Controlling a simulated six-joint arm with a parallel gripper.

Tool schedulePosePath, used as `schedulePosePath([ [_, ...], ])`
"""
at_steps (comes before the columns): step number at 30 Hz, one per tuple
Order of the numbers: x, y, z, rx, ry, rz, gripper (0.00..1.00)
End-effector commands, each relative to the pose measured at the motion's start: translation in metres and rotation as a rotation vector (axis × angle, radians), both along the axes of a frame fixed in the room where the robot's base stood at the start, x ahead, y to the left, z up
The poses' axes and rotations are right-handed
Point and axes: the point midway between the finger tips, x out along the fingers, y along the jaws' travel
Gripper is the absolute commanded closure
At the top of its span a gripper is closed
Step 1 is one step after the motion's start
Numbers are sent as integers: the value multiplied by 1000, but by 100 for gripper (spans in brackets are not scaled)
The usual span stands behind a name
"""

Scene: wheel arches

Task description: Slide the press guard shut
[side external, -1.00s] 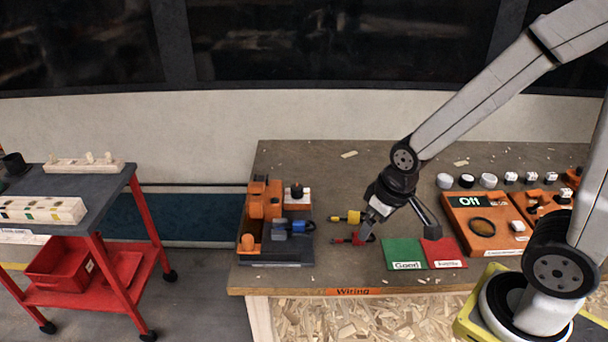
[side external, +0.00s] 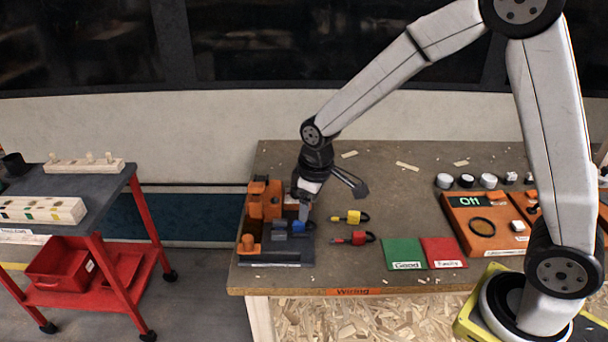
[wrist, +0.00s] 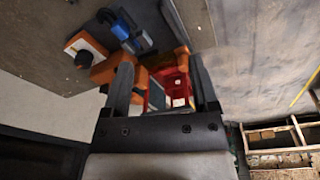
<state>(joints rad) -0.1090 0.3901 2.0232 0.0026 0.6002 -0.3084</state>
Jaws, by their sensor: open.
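The orange press (side external: 256,208) stands on a dark base at the bench's left end. My gripper (side external: 305,214) is open, pointing down over the press's right side and hiding part of the white box. In the wrist view, its fingers (wrist: 164,88) are apart, with orange parts (wrist: 103,70) near them; contact is unclear.
A yellow padlock (side external: 352,217) and a red padlock (side external: 355,238) lie right of the press. Green (side external: 404,253) and red (side external: 443,251) mats lie further right. A red trolley (side external: 142,222) stands left of the bench across a gap. Bare bench lies behind the padlocks.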

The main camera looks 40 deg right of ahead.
Motion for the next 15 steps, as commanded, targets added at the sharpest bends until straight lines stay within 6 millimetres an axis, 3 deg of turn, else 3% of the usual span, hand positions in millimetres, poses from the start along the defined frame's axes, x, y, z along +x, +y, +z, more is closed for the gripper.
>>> schedulePosePath([
  [6,46,27,-14,-18,42,167,24],
  [15,95,66,-38,-36,94,390,24],
])
